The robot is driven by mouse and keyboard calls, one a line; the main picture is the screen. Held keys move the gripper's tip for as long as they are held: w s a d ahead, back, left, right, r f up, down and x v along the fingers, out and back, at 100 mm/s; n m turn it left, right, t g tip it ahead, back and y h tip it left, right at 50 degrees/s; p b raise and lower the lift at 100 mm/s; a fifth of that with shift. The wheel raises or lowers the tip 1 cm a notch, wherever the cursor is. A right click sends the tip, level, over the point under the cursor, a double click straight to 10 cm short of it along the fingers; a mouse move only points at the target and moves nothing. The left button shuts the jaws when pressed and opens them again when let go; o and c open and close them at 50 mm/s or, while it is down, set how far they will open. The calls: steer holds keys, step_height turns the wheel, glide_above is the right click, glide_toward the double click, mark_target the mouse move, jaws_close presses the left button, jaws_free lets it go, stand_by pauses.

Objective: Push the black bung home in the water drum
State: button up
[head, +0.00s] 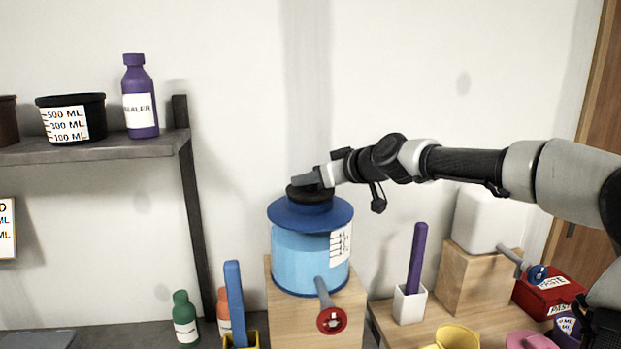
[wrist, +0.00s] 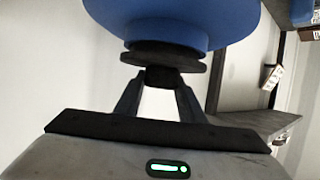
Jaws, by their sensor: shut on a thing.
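The water drum (head: 304,258) is light blue with a wide dark blue top (head: 292,212), a white scale label and a tap with a red end at its foot. It stands on a wooden block. The black bung (head: 312,196) is at the middle of the top. My gripper (head: 306,181) reaches in from the right and is shut on the bung's knob. In the wrist view the fingers (wrist: 160,82) grip the knob, and the bung's wide black disc (wrist: 163,56) shows beside the blue top. How deep the bung sits is hard to tell.
A white tank (head: 487,220) with a blue-ended tap stands on a wooden block at the right. A purple stick in a white cup (head: 409,304) is nearer the drum. A shelf (head: 95,150) with a black tub and a purple bottle is at the left.

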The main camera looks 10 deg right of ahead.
steer(key=shift+f+b, duration=0.55)
steer(key=shift+f, duration=0.1)
steer(key=o, duration=1.2)
steer(key=shift+s+d, duration=0.1)
steer(key=v, duration=1.7)
steer(key=shift+r, duration=0.2)
